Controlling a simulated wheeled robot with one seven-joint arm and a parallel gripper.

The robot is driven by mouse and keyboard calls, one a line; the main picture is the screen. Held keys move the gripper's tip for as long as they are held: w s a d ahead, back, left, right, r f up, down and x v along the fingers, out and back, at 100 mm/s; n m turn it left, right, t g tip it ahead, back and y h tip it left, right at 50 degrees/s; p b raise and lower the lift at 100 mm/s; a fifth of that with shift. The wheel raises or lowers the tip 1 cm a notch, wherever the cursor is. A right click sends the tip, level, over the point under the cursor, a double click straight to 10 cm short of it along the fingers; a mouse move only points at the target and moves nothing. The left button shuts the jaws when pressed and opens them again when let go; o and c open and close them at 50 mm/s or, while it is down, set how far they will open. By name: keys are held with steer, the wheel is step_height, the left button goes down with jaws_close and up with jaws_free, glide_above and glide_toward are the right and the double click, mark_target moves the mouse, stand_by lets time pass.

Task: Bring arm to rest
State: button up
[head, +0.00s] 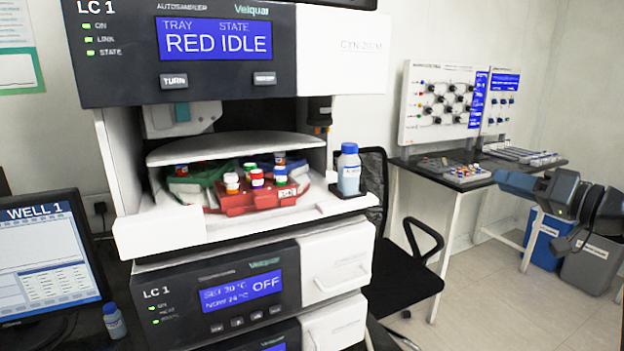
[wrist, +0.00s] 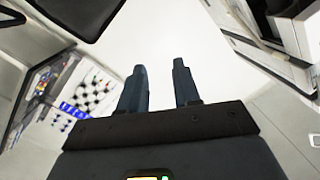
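My arm reaches in from the right edge of the head view, held out over the floor beside the bench. My gripper (wrist: 158,85) shows in the wrist view with its two dark blue fingers apart and nothing between them. Only bare white surface shows beyond the fingertips.
The LC 1 stack (head: 220,285) stands at left, with a red vial tray (head: 255,200) in its open bay and a blue-capped bottle (head: 348,170) on its ledge. A black chair (head: 410,255), side table (head: 440,183) and bins (head: 590,265) stand right.

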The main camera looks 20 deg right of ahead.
steer(key=s+a+f+m+g+h, duration=0.15)
steer(key=a+f, duration=0.25)
steer(key=f, duration=0.4)
steer(key=s+a+f+m+h, duration=0.15)
steer(key=a+f, duration=0.25)
steer(key=f, duration=0.5)
steer(key=s+a+f+g+h, duration=0.1)
steer(key=s+a+f+h, duration=0.2)
steer(key=s+a+f, duration=1.05)
steer(key=s, duration=0.8)
steer(key=s+a+r+n, duration=0.2)
steer(key=s+a+r, duration=0.1)
steer(key=s, duration=0.4)
steer(key=s+a+r+n, duration=0.2)
steer(key=s+r, duration=0.2)
steer(key=s, duration=0.3)
steer(key=s+a+r+n, duration=0.2)
steer(key=s+a+r, duration=0.1)
steer(key=s, duration=0.3)
steer(key=shift+s+a+r+y, duration=0.3)
steer(key=shift+s+y, duration=0.1)
